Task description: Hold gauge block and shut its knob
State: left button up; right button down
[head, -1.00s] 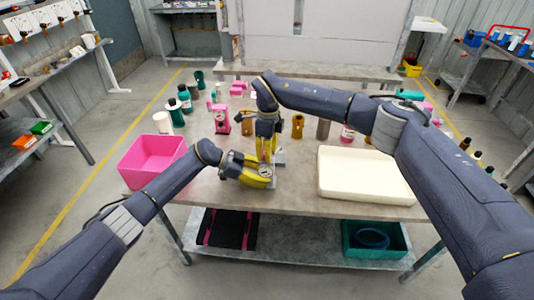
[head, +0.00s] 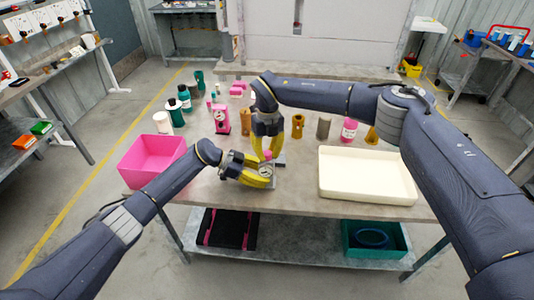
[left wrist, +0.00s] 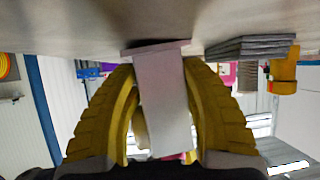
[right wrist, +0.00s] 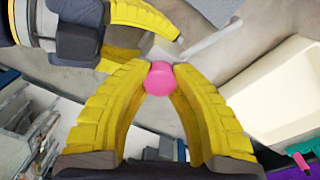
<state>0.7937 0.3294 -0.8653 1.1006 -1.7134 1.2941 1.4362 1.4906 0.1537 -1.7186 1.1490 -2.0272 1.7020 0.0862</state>
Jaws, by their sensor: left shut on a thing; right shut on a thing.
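The gauge block is a grey block (left wrist: 165,100) standing upright between the yellow fingers of my left gripper in the left wrist view. My left gripper (head: 262,174) is shut on the block from the left, low over the table. A round pink knob (right wrist: 159,78) sits between the fingertips of my right gripper (right wrist: 160,80) in the right wrist view. My right gripper comes down from above and is shut on the knob. The fingers partly hide the block and the knob.
A pink bin (head: 150,160) stands at the left and a cream tray (head: 367,178) at the right. A pink gauge unit (head: 221,119), yellow-brown parts (head: 298,126), a grey cylinder (head: 323,128) and several bottles stand behind the grippers. A flat dark grey piece (left wrist: 252,47) lies near the block.

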aim_at(267, 151)
jog(key=m, duration=0.4)
jog(key=shift+m, duration=1.7)
jog(key=c, duration=1)
grip_release()
jog(key=r, duration=0.8)
jog(key=w+r, duration=0.1)
jog(key=r, duration=0.3)
